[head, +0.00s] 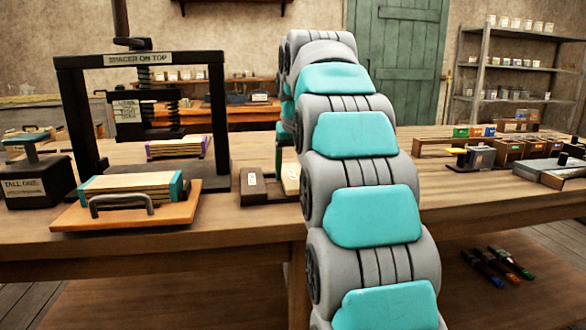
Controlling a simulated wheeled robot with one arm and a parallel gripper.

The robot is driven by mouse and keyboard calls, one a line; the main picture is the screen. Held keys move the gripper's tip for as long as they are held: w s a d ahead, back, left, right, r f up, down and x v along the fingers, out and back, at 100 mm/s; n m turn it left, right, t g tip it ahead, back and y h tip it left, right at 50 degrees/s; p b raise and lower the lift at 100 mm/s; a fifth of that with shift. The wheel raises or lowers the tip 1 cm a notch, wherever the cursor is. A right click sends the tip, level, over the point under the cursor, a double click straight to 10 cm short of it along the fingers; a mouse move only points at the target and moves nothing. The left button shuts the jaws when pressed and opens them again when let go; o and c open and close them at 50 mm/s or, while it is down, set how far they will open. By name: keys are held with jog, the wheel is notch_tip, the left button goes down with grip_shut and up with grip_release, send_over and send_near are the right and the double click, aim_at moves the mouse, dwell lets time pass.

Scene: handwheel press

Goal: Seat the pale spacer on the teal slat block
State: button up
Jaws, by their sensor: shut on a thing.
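The teal slat block (150,184), pale slats with teal ends, lies on an orange board (185,213) with a grey handle at the front left. Its top is bare. The pale spacer (291,178), with a small label, is at the bench middle beside a dark block (254,188), partly hidden by my arm. My gripper (286,160) shows only as a narrow strip behind my arm, at the upper end of the pale spacer. It is shut on the pale spacer; the fingertips are mostly hidden, and I cannot tell whether the spacer is off the bench.
A black handwheel press (140,60) marked "SPACER ON TOP" stands behind the board. A purple-ended slat block (178,147) sits under its screw. A dark "TALL ONE" block (38,182) stands at left.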

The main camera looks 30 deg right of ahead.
aim_at(295, 179)
jog(key=shift+f, duration=0.1)
jog(key=shift+f, duration=0.1)
jog(key=o, duration=1.4)
jog(key=shift+o, duration=0.2)
jog(key=shift+f+b, duration=0.1)
jog(key=shift+b, duration=0.35)
jog(key=v, duration=0.5)
jog(key=shift+s, duration=0.15)
jog(key=shift+p+v, duration=0.8)
jog(key=shift+v, duration=0.7)
